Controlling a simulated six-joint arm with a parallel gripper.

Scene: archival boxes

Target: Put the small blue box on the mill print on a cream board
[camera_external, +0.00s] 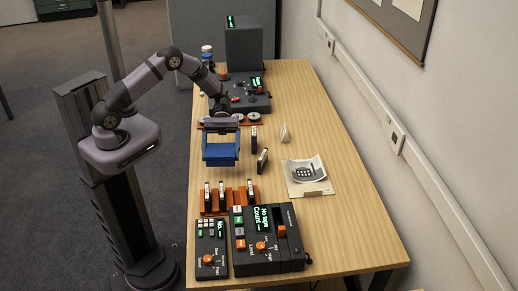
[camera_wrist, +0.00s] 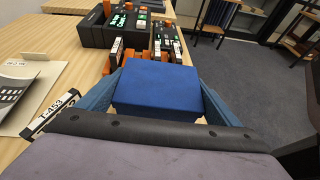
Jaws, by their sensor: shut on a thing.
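The small blue box (camera_external: 220,153) is held by my gripper (camera_external: 221,145) above the left part of the table. In the wrist view the blue box (camera_wrist: 158,89) sits between the two blue fingers of my gripper (camera_wrist: 157,95), which are shut on its sides. The mill print on a cream board (camera_external: 307,174) lies on the table to the right of the box and apart from it. It shows a dark grey picture. Part of the board also shows at the left edge of the wrist view (camera_wrist: 22,118).
Two narrow dark labelled cases (camera_external: 262,161) (camera_external: 254,138) and a small white stand (camera_external: 285,133) are between gripper and board. An orange rack (camera_external: 229,200) with dark cartridges and two dark consoles (camera_external: 268,240) stand at the near end. More devices (camera_external: 243,92) stand behind.

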